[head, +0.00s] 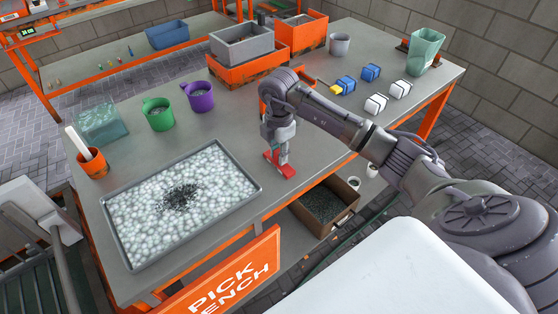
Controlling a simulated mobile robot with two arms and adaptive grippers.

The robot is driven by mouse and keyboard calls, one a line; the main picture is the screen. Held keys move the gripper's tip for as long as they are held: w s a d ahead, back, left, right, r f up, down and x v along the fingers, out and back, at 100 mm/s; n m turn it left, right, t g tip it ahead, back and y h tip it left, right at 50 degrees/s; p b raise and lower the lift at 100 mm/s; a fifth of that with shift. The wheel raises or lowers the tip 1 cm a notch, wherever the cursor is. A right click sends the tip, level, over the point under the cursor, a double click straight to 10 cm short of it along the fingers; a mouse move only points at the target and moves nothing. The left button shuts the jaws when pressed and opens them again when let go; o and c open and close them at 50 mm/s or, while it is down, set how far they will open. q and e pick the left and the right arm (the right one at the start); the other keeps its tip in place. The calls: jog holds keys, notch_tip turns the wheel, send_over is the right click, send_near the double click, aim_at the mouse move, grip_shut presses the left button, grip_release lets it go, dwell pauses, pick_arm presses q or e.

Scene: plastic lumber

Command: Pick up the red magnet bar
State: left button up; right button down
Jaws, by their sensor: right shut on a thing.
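The red magnet bar (286,170) is on or just above the grey bench top, right of the large tray; I cannot tell whether it touches the bench. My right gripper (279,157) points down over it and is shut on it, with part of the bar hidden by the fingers. My left gripper is not in view.
A grey tray (257,189) of pale pellets with a dark patch fills the bench's left front. Green (159,114) and purple (199,97) mugs, an orange cup (92,164) and grey and orange bins stand behind. Wrapped blue and white blocks lie at the right.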

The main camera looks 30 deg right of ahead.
jog(key=shift+r, duration=0.15)
jog(key=shift+r, duration=0.65)
notch_tip(320, 180, up, 3)
jog(key=shift+d+f+b, duration=0.1)
jog(key=shift+d+b, duration=0.05)
jog(key=shift+b, duration=0.5)
jog(key=s+d+r+b, duration=0.1)
jog(key=s+d+r, duration=0.1)
jog(key=s, duration=0.3)
jog(key=s+d+r+b, duration=0.1)
jog(key=s+d+r, duration=0.1)
jog(key=s+r, duration=0.2)
jog(key=shift+s+d+r, duration=0.35)
jog(key=shift+s+d, duration=0.05)
jog(key=shift+s, duration=0.4)
